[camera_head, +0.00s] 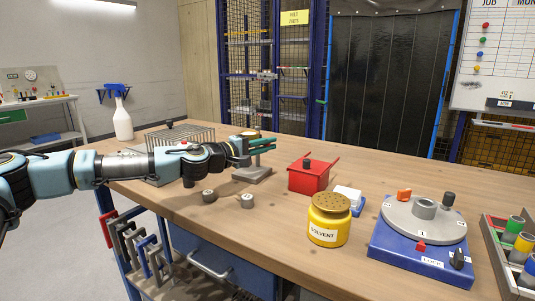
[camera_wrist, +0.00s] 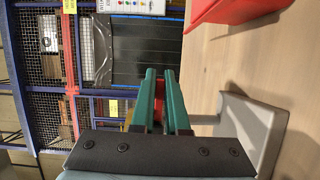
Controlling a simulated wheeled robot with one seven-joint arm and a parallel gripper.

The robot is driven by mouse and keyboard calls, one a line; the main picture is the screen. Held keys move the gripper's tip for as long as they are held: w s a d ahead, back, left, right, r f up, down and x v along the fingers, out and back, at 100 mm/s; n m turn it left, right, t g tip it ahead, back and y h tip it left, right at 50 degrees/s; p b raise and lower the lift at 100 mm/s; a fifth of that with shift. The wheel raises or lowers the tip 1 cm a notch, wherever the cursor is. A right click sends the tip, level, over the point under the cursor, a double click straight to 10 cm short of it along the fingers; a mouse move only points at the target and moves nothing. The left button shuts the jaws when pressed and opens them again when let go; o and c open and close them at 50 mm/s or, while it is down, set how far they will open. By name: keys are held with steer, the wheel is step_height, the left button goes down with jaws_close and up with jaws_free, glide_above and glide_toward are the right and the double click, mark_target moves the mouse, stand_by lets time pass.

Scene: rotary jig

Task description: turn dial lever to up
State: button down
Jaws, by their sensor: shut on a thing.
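My gripper (camera_head: 268,146) is at the grey dial stand, left of the red box in the head view. Its two green fingers (camera_wrist: 160,74) lie close together in the wrist view, shut on a small red piece (camera_wrist: 159,88), which seems to be the dial lever. The fingers hide most of it, and its angle cannot be read. The stand's grey base (camera_head: 252,174) rests on the bench, and it also shows in the wrist view (camera_wrist: 262,124). A round top (camera_head: 250,134) shows just behind the gripper.
A red box (camera_head: 308,178) stands close to the right of the stand and also shows in the wrist view (camera_wrist: 218,10). A wire basket (camera_head: 180,138) is behind my arm. A yellow solvent jar (camera_head: 329,222) and a blue rotary jig (camera_head: 421,257) stand farther right.

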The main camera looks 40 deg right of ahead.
stand_by(0.4)
steer(key=c, duration=0.9)
jaws_free()
steer(key=a, duration=0.3)
steer(key=a+b, duration=0.1)
steer(key=a, duration=0.3)
steer(key=a+b, duration=0.1)
steer(key=a, duration=0.2)
steer(key=shift+w+a, duration=0.35)
steer(key=shift+a, duration=0.05)
